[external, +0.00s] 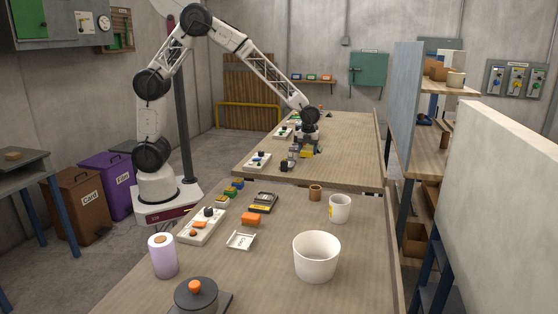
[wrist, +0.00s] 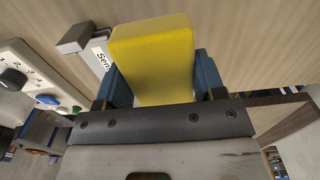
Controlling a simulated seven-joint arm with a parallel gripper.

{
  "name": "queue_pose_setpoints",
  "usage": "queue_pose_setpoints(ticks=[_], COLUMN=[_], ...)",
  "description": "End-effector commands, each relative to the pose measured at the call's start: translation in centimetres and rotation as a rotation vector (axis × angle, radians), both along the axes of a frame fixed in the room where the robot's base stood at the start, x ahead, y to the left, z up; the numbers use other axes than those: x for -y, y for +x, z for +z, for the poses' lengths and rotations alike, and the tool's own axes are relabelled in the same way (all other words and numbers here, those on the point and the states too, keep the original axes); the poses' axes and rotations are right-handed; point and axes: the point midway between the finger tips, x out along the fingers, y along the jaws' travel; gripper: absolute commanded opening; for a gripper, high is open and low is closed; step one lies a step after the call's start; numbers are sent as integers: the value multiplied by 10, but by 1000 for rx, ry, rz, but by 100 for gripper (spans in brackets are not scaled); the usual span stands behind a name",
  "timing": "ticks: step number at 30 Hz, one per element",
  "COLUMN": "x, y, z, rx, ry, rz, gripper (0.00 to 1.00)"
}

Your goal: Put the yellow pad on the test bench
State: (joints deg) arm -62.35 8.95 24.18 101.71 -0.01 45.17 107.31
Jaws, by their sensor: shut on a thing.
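The yellow pad (wrist: 153,60) is a smooth block in the wrist view, between the two blue fingers of my gripper (wrist: 162,80). My gripper is shut on it. In the external view the pad (external: 307,153) is a small yellow patch under my gripper (external: 305,147), low over the far wooden bench (external: 345,150). I cannot tell whether the pad touches the bench top. Which surface is the test bench is not readable here.
A grey block with a white label starting "Sen" (wrist: 98,48) is beside the pad. The near bench holds a white tub (external: 316,257), a mug (external: 340,209) and a lilac cylinder (external: 163,257). The far bench's right side is clear.

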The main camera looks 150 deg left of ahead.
Motion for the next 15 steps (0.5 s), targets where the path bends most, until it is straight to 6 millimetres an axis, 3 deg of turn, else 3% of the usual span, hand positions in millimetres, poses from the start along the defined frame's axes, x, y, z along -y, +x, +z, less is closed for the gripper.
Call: queue_pose_setpoints(ticks=[6, 15], x=[-5, -5], y=[-13, -13], z=[-1, -1], rx=[0, 0], ry=[0, 0], rz=[0, -1], gripper=[40, 40])
